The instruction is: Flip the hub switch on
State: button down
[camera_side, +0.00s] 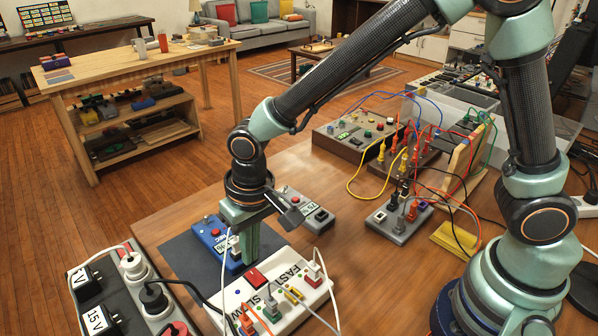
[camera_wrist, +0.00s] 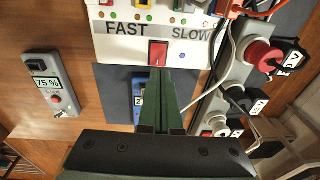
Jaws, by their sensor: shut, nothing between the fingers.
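The white hub (camera_side: 283,321) lies near the table's front edge, with FAST and SLOW printed on it, a red rocker switch (camera_side: 256,278) and plugs along its top. In the wrist view the hub (camera_wrist: 108,47) is at the top and its red switch (camera_wrist: 158,50) sits between the two words. I cannot tell which side of the switch is pressed. My gripper (camera_side: 247,262) is shut and empty, pointing down beside the hub. In the wrist view my gripper's green fingertips (camera_wrist: 159,71) appear just below the switch; I cannot tell whether they touch it.
A blue box (camera_side: 205,231) on a dark mat (camera_side: 181,253) is partly hidden by my fingers. A grey box (camera_side: 316,221) labelled 75 stands behind. A power strip (camera_side: 138,307) with black adapters lies left of the hub, and loose cables cross the hub's ends.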

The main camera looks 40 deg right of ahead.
aim_at(251, 273)
jog(key=shift+w+f, duration=0.15)
jog(key=shift+f, duration=0.8)
jog(key=shift+w+f, duration=0.1)
jog(key=shift+f, duration=0.85)
jog(key=shift+w+f, duration=0.1)
jog(key=shift+f, duration=0.05)
jog(key=shift+s+r, duration=0.25)
jog(key=shift+s, duration=0.6)
notch_tip(251, 273, up, 14)
jog(key=w, duration=0.1)
jog(key=shift+w, duration=0.4)
